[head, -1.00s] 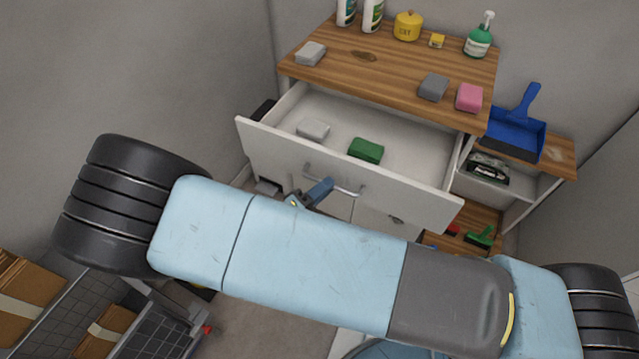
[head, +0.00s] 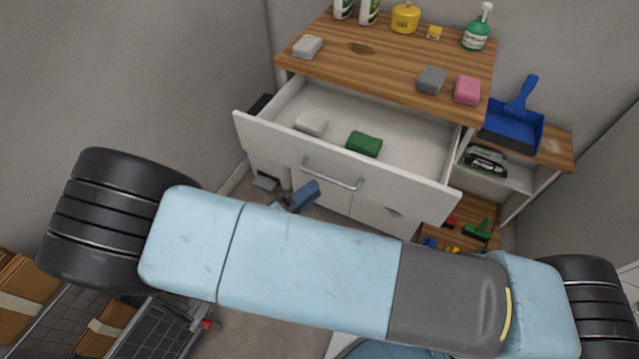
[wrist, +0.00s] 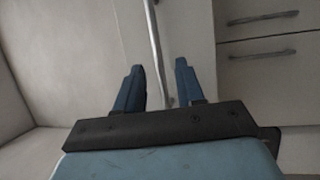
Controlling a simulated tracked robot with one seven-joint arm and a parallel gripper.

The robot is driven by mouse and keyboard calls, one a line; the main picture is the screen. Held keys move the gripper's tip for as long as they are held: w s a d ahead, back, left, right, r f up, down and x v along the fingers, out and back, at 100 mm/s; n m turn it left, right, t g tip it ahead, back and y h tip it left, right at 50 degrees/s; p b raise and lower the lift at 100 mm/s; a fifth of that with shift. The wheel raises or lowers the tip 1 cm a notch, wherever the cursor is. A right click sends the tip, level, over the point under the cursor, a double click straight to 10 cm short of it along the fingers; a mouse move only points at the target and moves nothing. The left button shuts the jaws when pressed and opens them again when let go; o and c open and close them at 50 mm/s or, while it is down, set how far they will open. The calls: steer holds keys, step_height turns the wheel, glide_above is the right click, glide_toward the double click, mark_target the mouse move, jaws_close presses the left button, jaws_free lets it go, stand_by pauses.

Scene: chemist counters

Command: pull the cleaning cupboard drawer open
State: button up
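The cleaning cupboard drawer (head: 270,141) is pulled well out, and its white inside shows. Its metal bar handle (head: 332,176) is on the front panel and runs between my fingers in the wrist view (wrist: 155,40). A grey-white block and a green sponge (head: 364,144) lie in the drawer. My gripper (head: 303,194) is just below and left of the handle in the head view, with a gap between them. In the wrist view my fingers (wrist: 158,70) are spread apart and hold nothing. My arm hides part of the gripper in the head view.
A blue dustpan (head: 512,133) is on the lower shelf at right. Walls close in left and behind. Boxes (head: 25,292) are at lower left.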

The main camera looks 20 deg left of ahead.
steer(key=v, duration=0.9)
steer(key=shift+s, duration=0.1)
